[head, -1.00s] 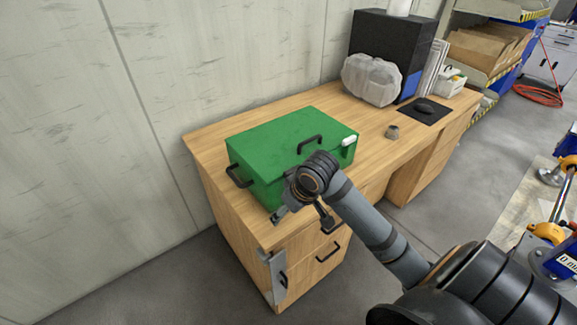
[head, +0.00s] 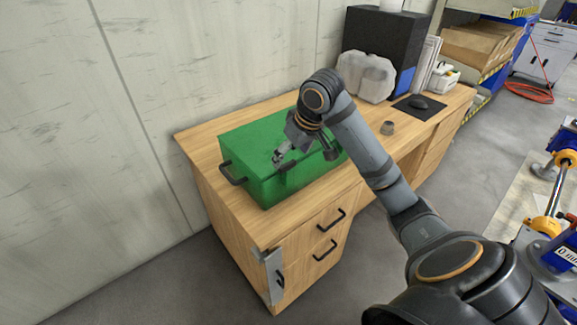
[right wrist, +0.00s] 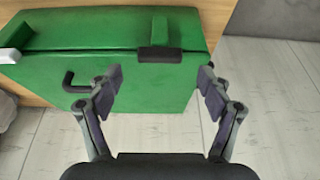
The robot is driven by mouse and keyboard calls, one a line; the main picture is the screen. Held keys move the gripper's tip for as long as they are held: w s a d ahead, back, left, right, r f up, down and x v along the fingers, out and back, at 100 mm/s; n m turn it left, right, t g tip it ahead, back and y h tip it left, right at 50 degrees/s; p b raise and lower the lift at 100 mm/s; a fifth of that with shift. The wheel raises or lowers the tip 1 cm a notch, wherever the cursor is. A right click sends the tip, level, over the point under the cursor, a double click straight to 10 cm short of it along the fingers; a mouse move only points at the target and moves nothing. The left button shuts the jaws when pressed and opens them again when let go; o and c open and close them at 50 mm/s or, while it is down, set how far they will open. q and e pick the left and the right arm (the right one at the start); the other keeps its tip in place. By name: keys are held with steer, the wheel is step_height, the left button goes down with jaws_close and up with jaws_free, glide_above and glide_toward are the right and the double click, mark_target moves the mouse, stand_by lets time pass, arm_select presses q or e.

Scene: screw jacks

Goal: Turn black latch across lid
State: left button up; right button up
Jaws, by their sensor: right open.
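The green box (head: 245,145) with its closed lid stands on the wooden desk. In the right wrist view, the black latch (right wrist: 160,54) sits at the lid's edge beside a raised green piece, between my finger lines and beyond the tips. In the head view, my right gripper (head: 284,157) is above the lid near its front edge and hides much of the latch area. The right wrist view shows its two fingers (right wrist: 160,90) spread apart with nothing between them. A white latch (right wrist: 10,56) shows at the left of that view. My left gripper is not in view.
A side handle (head: 232,174) juts from the box's left end.

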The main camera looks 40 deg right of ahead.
mark_target(287, 163)
steer(key=shift+x, duration=1.85)
steer(key=shift+c, duration=0.4)
